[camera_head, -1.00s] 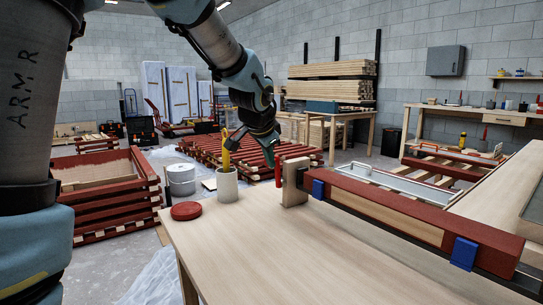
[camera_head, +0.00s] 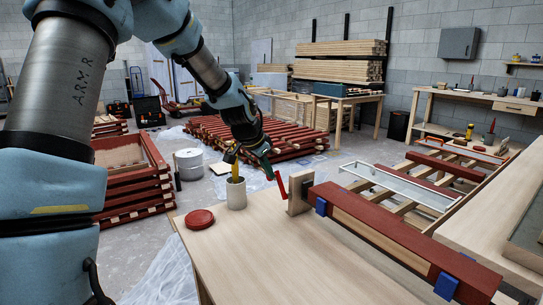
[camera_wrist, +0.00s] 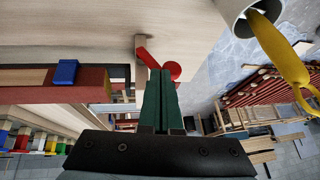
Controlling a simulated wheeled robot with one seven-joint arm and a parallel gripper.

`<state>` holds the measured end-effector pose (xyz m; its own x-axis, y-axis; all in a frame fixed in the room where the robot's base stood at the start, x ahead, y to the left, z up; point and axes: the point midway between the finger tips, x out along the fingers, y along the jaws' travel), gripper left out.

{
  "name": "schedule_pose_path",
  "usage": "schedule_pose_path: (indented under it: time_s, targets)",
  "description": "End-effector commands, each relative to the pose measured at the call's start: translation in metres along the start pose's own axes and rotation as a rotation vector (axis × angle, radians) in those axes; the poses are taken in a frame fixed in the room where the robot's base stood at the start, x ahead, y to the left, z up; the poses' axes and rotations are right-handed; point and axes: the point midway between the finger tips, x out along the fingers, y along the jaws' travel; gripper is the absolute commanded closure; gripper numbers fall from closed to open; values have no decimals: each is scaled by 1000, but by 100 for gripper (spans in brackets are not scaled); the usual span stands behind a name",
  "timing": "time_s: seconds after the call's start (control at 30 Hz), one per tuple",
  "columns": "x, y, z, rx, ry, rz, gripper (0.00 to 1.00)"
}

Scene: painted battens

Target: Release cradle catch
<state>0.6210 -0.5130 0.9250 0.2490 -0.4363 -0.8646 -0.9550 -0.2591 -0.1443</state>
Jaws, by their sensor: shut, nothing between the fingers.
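The cradle holds a red-painted batten (camera_head: 390,233) with a bare wood face and blue clips (camera_head: 321,206). My gripper (camera_head: 268,174) is shut and empty, its green fingertips close to the lever. In the wrist view the shut fingers (camera_wrist: 160,75) lie beside the red lever (camera_wrist: 147,58), with its round red end (camera_wrist: 174,70) to their right. I cannot tell whether they touch it.
A white cup (camera_head: 236,194) with a yellow-handled tool stands just left of my gripper. A red round tin (camera_head: 200,218) lies near the table's left edge. The pale tabletop (camera_head: 270,255) in front is clear. Red slatted pallets (camera_head: 250,136) lie on the floor behind.

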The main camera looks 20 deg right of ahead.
Motion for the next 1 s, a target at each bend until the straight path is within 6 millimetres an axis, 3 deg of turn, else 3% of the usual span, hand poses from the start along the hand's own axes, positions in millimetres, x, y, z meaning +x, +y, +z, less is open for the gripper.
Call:
schedule_pose_path:
  time_s: [0.07, 0.43, 1.0]
  targets:
    - [-5, -7, -3, -31, -3, 47, 100]
    - [14, -31, 5, -167, -21, 302, 100]
    - [37, -51, 16, -157, -23, 289, 100]
